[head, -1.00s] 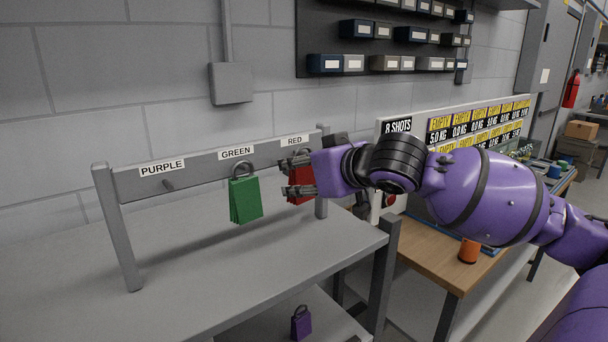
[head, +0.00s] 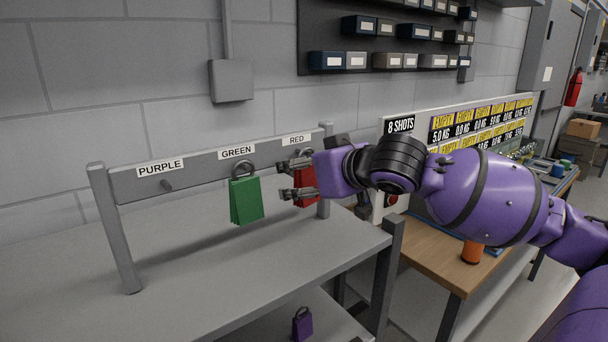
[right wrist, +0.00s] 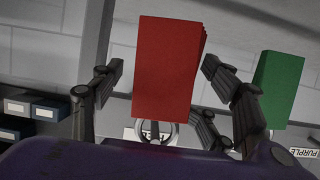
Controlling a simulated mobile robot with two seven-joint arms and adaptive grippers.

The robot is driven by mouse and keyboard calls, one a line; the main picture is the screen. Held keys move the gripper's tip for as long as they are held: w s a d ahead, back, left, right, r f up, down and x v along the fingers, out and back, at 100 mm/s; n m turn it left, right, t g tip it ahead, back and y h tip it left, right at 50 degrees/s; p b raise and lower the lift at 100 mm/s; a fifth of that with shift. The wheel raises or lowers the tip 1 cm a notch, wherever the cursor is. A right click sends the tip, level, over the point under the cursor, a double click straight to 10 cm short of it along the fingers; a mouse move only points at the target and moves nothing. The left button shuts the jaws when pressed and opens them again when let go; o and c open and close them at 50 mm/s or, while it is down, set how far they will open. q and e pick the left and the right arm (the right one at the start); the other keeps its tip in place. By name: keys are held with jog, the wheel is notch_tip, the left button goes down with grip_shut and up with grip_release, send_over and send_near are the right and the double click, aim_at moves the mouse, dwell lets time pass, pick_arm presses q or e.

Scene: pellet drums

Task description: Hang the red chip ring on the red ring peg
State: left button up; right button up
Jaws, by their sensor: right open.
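The red chip ring (head: 305,179) hangs upright below the RED label (head: 296,139) on the grey rail (head: 210,165), its chips partly hidden by my right gripper. My right gripper (head: 284,180) is open, with one finger above the other in the head view, across the red chips. In the right wrist view, the red chips (right wrist: 167,70) lie between the spread fingers (right wrist: 162,66), with a gap on both sides. The metal ring (right wrist: 155,131) is at their lower end there. The red peg is hidden, so I cannot tell exactly how the ring sits on it. My left gripper is out of view.
The green chip ring (head: 246,200) hangs under the GREEN label, close to the left of my gripper. The purple peg (head: 166,185) is bare. A purple chip ring (head: 302,323) sits on the lower shelf. The grey tabletop (head: 200,265) is clear.

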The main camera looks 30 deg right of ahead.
jog(key=shift+s+a+r, duration=0.15)
jog(key=shift+s, duration=0.05)
jog(key=shift+v, duration=3.9)
